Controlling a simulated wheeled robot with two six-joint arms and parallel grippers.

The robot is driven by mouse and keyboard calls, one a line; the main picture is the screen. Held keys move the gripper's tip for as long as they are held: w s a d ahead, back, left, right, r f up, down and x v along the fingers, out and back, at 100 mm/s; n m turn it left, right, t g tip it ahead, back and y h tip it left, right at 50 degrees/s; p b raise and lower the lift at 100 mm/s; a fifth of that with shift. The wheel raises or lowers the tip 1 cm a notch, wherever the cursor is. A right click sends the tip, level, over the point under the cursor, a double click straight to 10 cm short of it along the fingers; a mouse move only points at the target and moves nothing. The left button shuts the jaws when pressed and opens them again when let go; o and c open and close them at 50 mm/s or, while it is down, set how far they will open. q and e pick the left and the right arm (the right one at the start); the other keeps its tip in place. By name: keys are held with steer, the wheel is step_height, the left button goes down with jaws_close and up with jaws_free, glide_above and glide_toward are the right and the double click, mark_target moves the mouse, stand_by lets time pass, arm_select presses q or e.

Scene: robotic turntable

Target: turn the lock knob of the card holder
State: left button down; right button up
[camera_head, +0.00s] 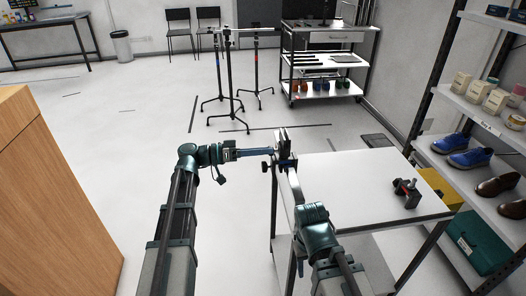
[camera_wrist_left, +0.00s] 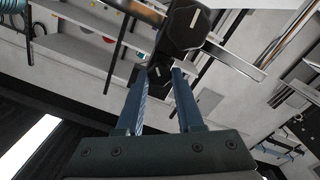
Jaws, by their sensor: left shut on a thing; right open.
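My left gripper (camera_head: 268,152) reaches in from the left with long blue fingers. In the left wrist view, its fingertips (camera_wrist_left: 165,72) close on a small black part with a white mark, which looks like the lock knob (camera_wrist_left: 159,76). A larger black faceted piece (camera_wrist_left: 184,27), also with a white line, lies just beyond the fingertips; it seems part of the card holder. My right gripper (camera_head: 285,143) is open at the same spot, in front of the table's far left corner; its fingers and the card holder are hard to separate in the head view.
A white table (camera_head: 350,180) stands at right, with a small black and red device (camera_head: 405,192) on it. A shelf with shoes (camera_head: 470,157) is further right. A wooden cabinet (camera_head: 50,195) is at left. Tripod stands (camera_head: 230,75) and a cart (camera_head: 330,62) stand behind. Open floor lies between.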

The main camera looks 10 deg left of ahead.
arm_select(q)
steer(key=c, duration=0.5)
jaws_free()
steer(key=v, duration=1.4)
steer(key=shift+d, duration=0.1)
